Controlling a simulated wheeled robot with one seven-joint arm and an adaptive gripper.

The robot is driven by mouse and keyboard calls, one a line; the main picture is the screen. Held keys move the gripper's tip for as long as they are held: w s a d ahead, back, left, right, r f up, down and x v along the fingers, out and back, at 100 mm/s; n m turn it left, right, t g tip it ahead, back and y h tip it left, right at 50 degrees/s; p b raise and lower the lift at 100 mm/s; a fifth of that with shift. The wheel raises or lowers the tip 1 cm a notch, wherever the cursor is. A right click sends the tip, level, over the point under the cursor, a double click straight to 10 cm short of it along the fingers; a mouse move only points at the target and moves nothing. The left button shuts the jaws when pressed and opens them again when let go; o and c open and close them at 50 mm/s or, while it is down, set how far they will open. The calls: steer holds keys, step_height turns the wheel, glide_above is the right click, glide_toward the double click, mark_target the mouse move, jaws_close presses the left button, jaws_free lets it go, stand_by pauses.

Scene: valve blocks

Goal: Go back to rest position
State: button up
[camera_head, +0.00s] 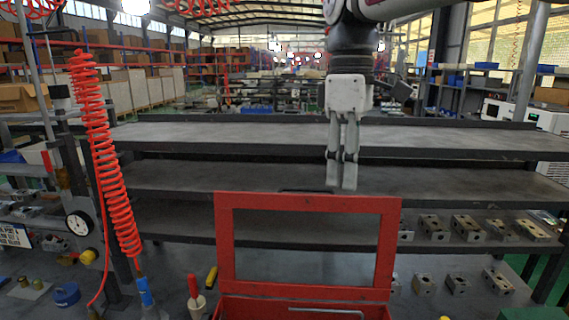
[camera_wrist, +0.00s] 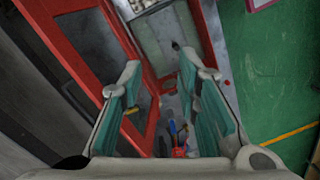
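My gripper (camera_head: 342,186) hangs pointing down from my arm, above the upper right part of a red box's raised frame-like lid (camera_head: 390,245) in the head view. In the wrist view my gripper (camera_wrist: 158,72) has its two fingers apart, with nothing between the tips. The red frame (camera_wrist: 72,55) also shows in the wrist view, beyond and to the left of the fingers. The lower part of the red box (camera_head: 245,307) is cut off by the bottom edge of the head view.
A dark multi-level shelf (camera_head: 235,135) spans the view behind the box. Several metal valve blocks (camera_head: 467,228) stand on the right. A red coiled hose (camera_head: 100,150) hangs on the left. A screwdriver with a red handle (camera_head: 193,287) stands in a cup.

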steer(key=s+d+f+m+t, duration=0.3)
steer(key=s+d+f+m, duration=0.1)
steer(key=s, duration=0.5)
steer(key=s+d+f+m+t, duration=0.3)
steer(key=s+d+f+m, duration=0.2)
steer(key=s+m, duration=0.3)
steer(key=shift+s+d+f, duration=0.15)
steer(key=shift+s+f, duration=0.3)
steer(key=shift+f, duration=0.3)
